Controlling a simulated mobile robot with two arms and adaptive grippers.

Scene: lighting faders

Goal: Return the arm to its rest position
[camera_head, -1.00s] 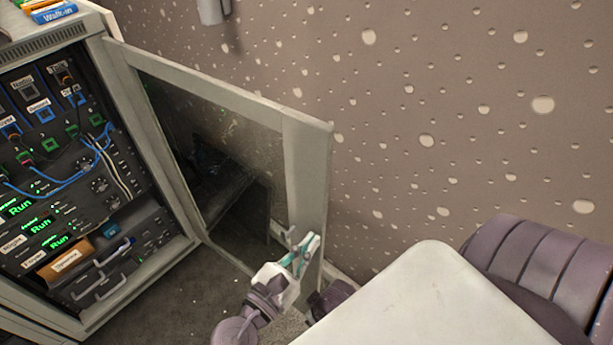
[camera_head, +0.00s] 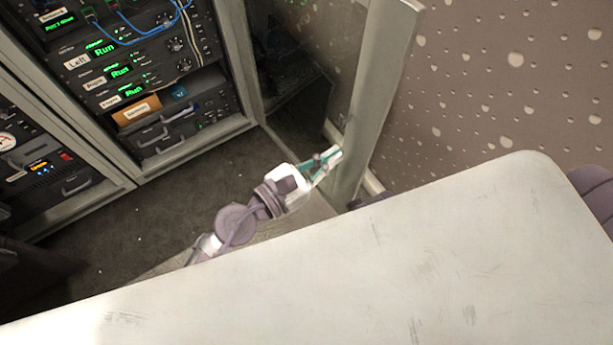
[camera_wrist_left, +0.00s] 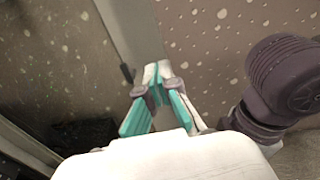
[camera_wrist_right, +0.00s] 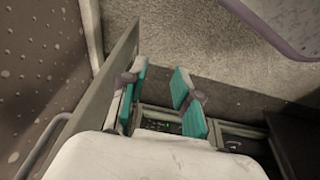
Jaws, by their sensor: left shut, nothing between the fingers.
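My left arm comes up from the lower left in the head view. Its gripper (camera_head: 332,159) is beside the lower end of the open cabinet door's pale frame (camera_head: 378,95); I cannot tell if they touch. In the left wrist view the teal-padded fingers (camera_wrist_left: 157,75) come together at the tips with nothing between them, and the door frame is behind. My right gripper shows only in the right wrist view (camera_wrist_right: 158,80). Its teal-padded fingers are well apart and the gap is empty. The rest of the right arm is hidden from the head view.
An equipment rack (camera_head: 150,75) with green "Run" displays, blue cables and drawers stands behind at the left. A second rack (camera_head: 45,150) is farther left. The dark floor (camera_head: 150,215) in front is clear. A spotted wall (camera_head: 500,90) is at the right.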

